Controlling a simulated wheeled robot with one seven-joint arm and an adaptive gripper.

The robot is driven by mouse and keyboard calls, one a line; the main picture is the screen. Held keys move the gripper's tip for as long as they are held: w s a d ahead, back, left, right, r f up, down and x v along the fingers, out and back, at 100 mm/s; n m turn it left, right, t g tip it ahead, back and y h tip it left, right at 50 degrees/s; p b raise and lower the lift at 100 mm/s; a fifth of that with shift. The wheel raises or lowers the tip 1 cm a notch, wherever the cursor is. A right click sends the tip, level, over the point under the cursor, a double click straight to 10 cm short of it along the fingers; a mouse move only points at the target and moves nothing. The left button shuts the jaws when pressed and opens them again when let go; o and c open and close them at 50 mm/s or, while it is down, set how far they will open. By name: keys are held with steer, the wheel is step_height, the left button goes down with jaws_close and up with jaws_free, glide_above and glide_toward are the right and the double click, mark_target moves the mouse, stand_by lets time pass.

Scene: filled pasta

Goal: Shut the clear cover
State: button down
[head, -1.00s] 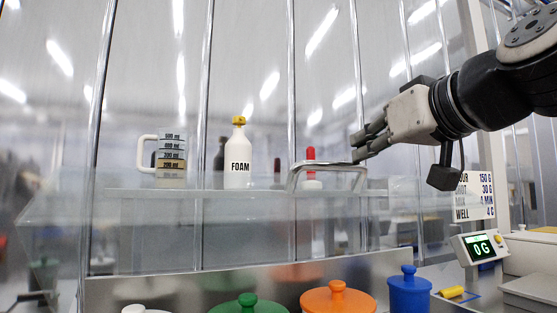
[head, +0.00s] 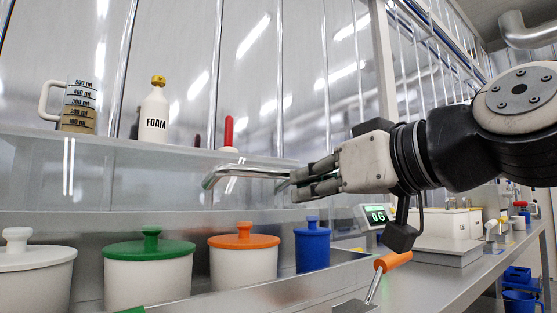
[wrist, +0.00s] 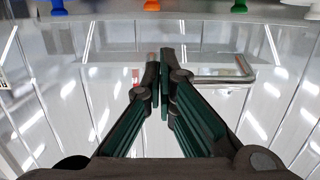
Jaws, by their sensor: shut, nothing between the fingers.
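The clear cover (head: 110,172) is a see-through panel in front of the shelf items, above the row of lidded pots. Its bent metal handle (head: 245,173) juts toward me. I cannot tell exactly how far the cover is tilted. My gripper (head: 298,180) comes from the right, with its fingers together and empty, at the right end of the handle. In the wrist view, the closed fingertips (wrist: 163,55) lie across one side of the handle, whose bar (wrist: 222,81) shows to their right. Whether they touch it is unclear.
Below the cover stand a white-lidded pot (head: 30,262), a green-lidded pot (head: 150,270), an orange-lidded pot (head: 243,258) and a blue jar (head: 312,248). A foam bottle (head: 154,112) and a measuring jug (head: 78,106) stand behind. A scale display (head: 377,215) and orange-handled tool (head: 392,262) are right.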

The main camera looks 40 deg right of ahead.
step_height(320, 180, down, 6)
steer(key=shift+f, duration=0.25)
stand_by(1.2)
